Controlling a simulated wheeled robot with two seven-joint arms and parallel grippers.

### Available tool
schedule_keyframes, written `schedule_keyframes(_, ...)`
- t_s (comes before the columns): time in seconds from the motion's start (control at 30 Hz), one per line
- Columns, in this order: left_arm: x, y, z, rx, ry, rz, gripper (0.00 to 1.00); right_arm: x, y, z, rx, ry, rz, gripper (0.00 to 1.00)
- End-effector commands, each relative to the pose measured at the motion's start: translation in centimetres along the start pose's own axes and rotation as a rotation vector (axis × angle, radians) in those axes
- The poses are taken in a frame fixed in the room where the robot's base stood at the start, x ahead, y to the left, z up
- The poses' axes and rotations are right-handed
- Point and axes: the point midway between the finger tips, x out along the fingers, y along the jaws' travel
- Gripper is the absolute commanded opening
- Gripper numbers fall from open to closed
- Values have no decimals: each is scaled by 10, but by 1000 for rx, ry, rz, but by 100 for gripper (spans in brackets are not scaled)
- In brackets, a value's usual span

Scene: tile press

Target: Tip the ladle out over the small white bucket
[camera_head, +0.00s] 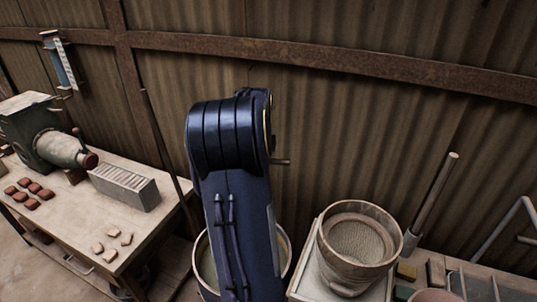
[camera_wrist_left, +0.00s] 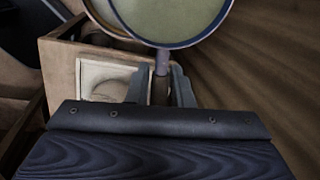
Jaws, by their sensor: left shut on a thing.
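My left arm rises through the middle of the head view and hides what is behind it. In the left wrist view my left gripper (camera_wrist_left: 160,90) is shut on the handle of the ladle (camera_wrist_left: 162,62). The ladle's round bowl, with a dark rim and a pale green inside, is at the top edge, partly cut off. A pale curved rim shows just behind it on the left. In the head view a round pale bucket (camera_head: 206,268) stands partly hidden behind my arm. I cannot tell whether it is the small white bucket. My right gripper is not in view.
A workbench (camera_head: 150,225) at the left holds a green machine (camera_head: 30,125), a grey slotted block (camera_head: 125,187) and several small tiles. A corrugated wall (camera_head: 330,110) closes the back.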

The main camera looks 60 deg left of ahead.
Motion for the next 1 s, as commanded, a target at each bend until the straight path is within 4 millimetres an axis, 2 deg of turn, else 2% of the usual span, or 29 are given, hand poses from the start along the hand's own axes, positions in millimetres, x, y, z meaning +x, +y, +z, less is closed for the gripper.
schedule_keyframes(0.1,-4,-1,5,16,1,-1,0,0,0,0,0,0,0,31)
schedule_keyframes(0.27,-5,0,-4,13,1,-1,0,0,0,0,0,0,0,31)
schedule_keyframes(1.0,-8,16,-66,-44,-12,0,0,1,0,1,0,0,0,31)
